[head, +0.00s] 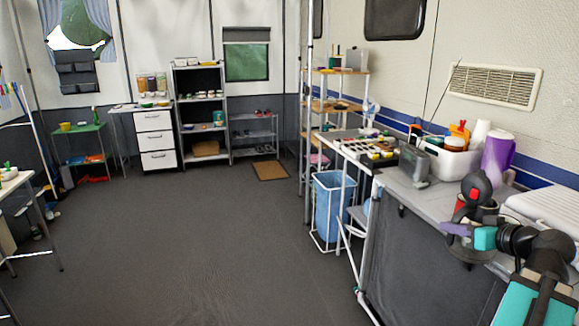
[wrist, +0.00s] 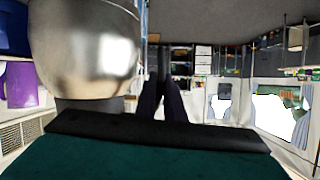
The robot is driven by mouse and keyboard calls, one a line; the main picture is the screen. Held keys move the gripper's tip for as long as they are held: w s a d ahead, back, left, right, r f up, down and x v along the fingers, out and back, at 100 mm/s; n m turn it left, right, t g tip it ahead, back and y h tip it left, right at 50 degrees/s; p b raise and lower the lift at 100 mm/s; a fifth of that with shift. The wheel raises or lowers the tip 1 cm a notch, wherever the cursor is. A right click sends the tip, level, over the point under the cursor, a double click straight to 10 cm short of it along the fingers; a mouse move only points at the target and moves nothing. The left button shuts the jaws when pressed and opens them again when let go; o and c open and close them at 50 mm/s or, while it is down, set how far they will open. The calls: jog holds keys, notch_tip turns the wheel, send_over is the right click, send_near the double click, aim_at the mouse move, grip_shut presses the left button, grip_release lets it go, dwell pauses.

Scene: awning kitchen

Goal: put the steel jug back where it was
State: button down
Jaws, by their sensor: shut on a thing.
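The steel jug (wrist: 85,45) shows large and shiny at the upper left of the wrist view, close to the camera, cut off by the top edge. My gripper (head: 452,228) is over the counter at the right of the head view, its purple fingers pointing left. In the wrist view the fingers (wrist: 161,100) are close together, beside the steel body. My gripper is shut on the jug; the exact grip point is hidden. In the head view the jug is hard to make out among dark shapes around the fingers.
The counter (head: 410,192) holds a grey metal box (head: 414,165), a white bin (head: 447,160) of items and a purple pitcher (head: 497,153). A dark rounded object with red (head: 476,190) is close behind my gripper. A blue bin (head: 328,205) stands left of the counter. The floor is clear.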

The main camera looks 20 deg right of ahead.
jog(key=w+a+r+n+y+p, duration=0.15)
jog(key=w+a+p, duration=0.25)
jog(key=w+a, duration=0.95)
jog(key=w+a+n+g+y+p, duration=0.1)
jog(key=w+a+y+p, duration=0.35)
jog(key=a, duration=1.55)
jog(key=w+a+r+n+h+p, duration=0.1)
jog(key=w+a+n+p, duration=0.1)
jog(key=w+a, duration=1.15)
jog(key=r+m+h, duration=0.1)
jog(key=d+r+m+h, duration=0.1)
jog(key=r+m+h, duration=0.1)
jog(key=r+m+t+h, duration=0.1)
jog(key=r+h, duration=0.1)
jog(key=shift+w+d+r+m, duration=0.1)
jog(key=shift+w+d+m, duration=0.05)
jog(key=shift+w+m, duration=0.15)
